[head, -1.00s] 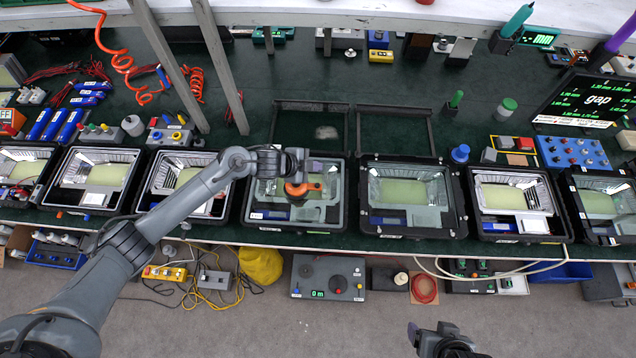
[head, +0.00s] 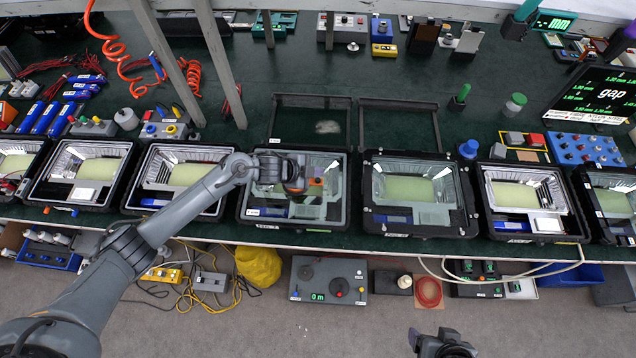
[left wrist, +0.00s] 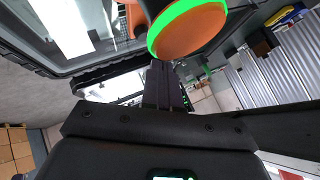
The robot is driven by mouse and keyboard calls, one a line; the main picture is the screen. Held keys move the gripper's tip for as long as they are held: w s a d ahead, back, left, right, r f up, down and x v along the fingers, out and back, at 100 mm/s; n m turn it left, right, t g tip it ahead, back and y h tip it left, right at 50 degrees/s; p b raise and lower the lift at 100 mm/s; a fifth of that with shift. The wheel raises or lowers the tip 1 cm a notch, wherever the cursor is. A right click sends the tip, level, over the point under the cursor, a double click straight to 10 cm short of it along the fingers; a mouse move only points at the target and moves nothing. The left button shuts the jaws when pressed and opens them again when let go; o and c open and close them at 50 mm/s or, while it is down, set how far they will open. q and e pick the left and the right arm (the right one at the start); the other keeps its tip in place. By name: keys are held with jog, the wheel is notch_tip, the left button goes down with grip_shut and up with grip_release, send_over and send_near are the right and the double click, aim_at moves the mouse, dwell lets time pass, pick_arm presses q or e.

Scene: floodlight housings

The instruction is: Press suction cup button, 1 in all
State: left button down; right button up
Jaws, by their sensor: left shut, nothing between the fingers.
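The suction cup, with an orange button and bright green ring, shows large at the top of the left wrist view (left wrist: 187,28). In the head view only a little orange of the suction cup (head: 316,181) shows on the glass of the middle-left floodlight housing (head: 330,210); my gripper hides the rest. My left gripper (head: 298,188) is over that housing, close beside the suction cup. Its dark fingers (left wrist: 162,75) are shut and empty, with the tips just below the button in the wrist picture. I cannot tell whether they touch. My right gripper (head: 430,342) is at the bottom edge, away from the bench.
More floodlight housings (head: 420,234) stand in a row along the bench's front edge. Grey posts (head: 221,60) rise at the back left. A control box (head: 328,292) sits below the bench.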

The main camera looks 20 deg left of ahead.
aim_at(318, 180)
pick_arm(q)
jog(key=shift+f, duration=0.7)
jog(key=shift+f+b, duration=0.15)
jog(key=shift+b, duration=0.2)
dwell(1.3)
jog(key=shift+f, duration=0.3)
